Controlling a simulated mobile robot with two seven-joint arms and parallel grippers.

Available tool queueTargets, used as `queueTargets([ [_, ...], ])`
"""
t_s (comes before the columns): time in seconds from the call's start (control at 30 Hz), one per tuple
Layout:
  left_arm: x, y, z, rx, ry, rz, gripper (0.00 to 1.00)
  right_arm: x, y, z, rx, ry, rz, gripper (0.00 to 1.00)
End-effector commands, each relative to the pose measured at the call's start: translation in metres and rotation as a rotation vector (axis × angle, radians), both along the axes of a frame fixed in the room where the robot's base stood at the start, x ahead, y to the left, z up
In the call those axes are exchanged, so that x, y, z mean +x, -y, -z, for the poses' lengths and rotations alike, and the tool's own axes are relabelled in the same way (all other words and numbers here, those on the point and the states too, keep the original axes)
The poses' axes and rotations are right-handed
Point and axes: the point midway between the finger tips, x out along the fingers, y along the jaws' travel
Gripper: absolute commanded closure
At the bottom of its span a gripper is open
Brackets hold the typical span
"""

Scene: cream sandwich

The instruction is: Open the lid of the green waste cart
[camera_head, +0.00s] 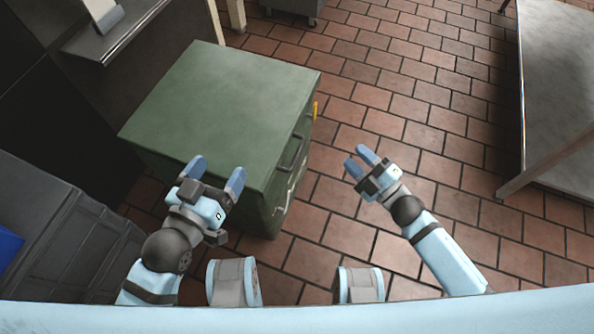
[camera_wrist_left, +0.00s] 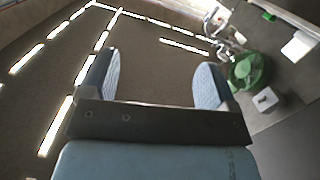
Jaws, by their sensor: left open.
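The green waste cart (camera_head: 262,207) stands left of centre in the head view. Its flat green lid (camera_head: 222,110) lies shut on top. A dark handle (camera_head: 291,152) is on its right-hand side. My left gripper (camera_head: 215,168) is open and empty, over the near edge of the lid in the picture; I cannot tell if it touches. In the left wrist view its two fingers (camera_wrist_left: 160,75) are apart with nothing between them. My right gripper (camera_head: 357,160) is open and empty, right of the cart above the floor.
Dark cabinets (camera_head: 50,130) and a shelf stand left of the cart. A grey table (camera_head: 560,100) is at the right. The tiled floor (camera_head: 430,120) between is clear. The left wrist view shows the ceiling with light strips and a green object (camera_wrist_left: 248,70) at the right.

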Motion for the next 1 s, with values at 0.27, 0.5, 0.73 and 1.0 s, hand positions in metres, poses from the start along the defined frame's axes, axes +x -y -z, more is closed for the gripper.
queueTargets([
  [0.27, -0.004, 0.013, 0.028, -0.106, 0.144, 0.042, 0.17, 0.012, -0.013, 0.090, -0.223, 0.348, -0.268, 0.61],
  [0.5, -0.008, 0.016, 0.021, -0.141, 0.186, 0.055, 0.17, 0.012, -0.016, 0.106, -0.289, 0.449, -0.361, 0.61],
  [0.73, -0.009, 0.018, 0.013, -0.162, 0.217, 0.063, 0.17, 0.022, -0.042, 0.099, -0.288, 0.454, -0.364, 0.61],
  [1.0, -0.010, 0.021, 0.012, -0.181, 0.237, 0.077, 0.17, 0.045, -0.095, 0.088, -0.287, 0.454, -0.362, 0.61],
])
